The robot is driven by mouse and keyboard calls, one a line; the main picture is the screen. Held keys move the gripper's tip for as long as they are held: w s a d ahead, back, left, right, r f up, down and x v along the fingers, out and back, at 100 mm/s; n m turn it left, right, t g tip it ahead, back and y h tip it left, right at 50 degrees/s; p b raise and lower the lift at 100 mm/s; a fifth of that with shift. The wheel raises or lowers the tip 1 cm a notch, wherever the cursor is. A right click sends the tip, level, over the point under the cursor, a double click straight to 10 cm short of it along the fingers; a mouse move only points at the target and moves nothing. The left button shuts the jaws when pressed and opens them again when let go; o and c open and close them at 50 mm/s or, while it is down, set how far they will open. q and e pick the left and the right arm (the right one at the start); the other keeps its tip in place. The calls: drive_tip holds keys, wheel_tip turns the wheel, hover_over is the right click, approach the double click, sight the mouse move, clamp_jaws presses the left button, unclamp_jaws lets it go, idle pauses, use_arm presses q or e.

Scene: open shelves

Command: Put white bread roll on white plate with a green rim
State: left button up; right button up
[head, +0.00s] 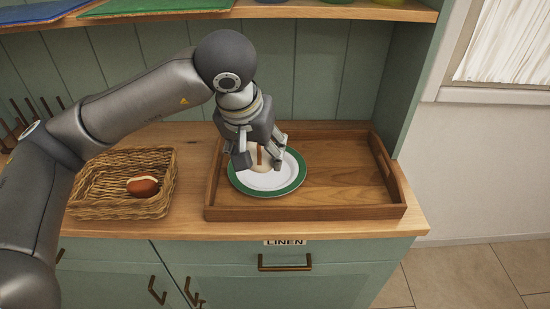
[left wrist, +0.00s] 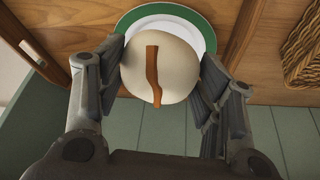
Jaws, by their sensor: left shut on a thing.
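The white bread roll (left wrist: 178,59), pale and round with a brown strip across its top, is between the fingers of my left gripper (head: 262,160). The gripper is shut on the roll and points down over the plate. The white plate with a green rim (head: 293,181) lies in the left part of a wooden tray; it also shows in the left wrist view (left wrist: 203,28). The roll covers part of the plate in both views. I cannot tell whether the roll touches the plate. My right gripper is not in view.
The wooden tray (head: 345,212) has raised walls, with free room right of the plate. A wicker basket (head: 105,207) with a brown roll (head: 142,187) stands left of it. A shelf (head: 340,11) with boards and bowls runs above. Hooks or rods stand at far left.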

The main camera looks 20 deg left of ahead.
use_arm(q)
drive_tip(key=w, duration=0.1)
drive_tip(key=w+f, duration=0.1)
drive_tip(key=w, duration=0.1)
drive_tip(key=w+p, duration=0.1)
drive_tip(key=shift+w+a+f, duration=0.25)
drive_tip(key=shift+a+f, duration=0.1)
drive_tip(key=shift+f, duration=0.05)
drive_tip(key=w+f, duration=0.3)
drive_tip(key=w+f+p, duration=0.1)
drive_tip(key=f, duration=0.1)
drive_tip(key=shift+w+a, duration=0.2)
drive_tip(key=shift+a, duration=0.15)
drive_tip(key=shift+w+f, duration=0.4)
drive_tip(key=shift+f, duration=0.15)
wheel_tip(320, 180, down, 3)
drive_tip(key=shift+w+a+f+p, duration=0.1)
drive_tip(key=shift+w+p, duration=0.05)
drive_tip(key=shift+p, duration=0.5)
drive_tip(key=shift+f, duration=0.1)
drive_tip(key=shift+f+b, duration=0.25)
drive_tip(key=shift+b, duration=0.1)
drive_tip(key=o, duration=1)
drive_tip(key=shift+r, duration=0.1)
drive_tip(key=shift+o, duration=0.2)
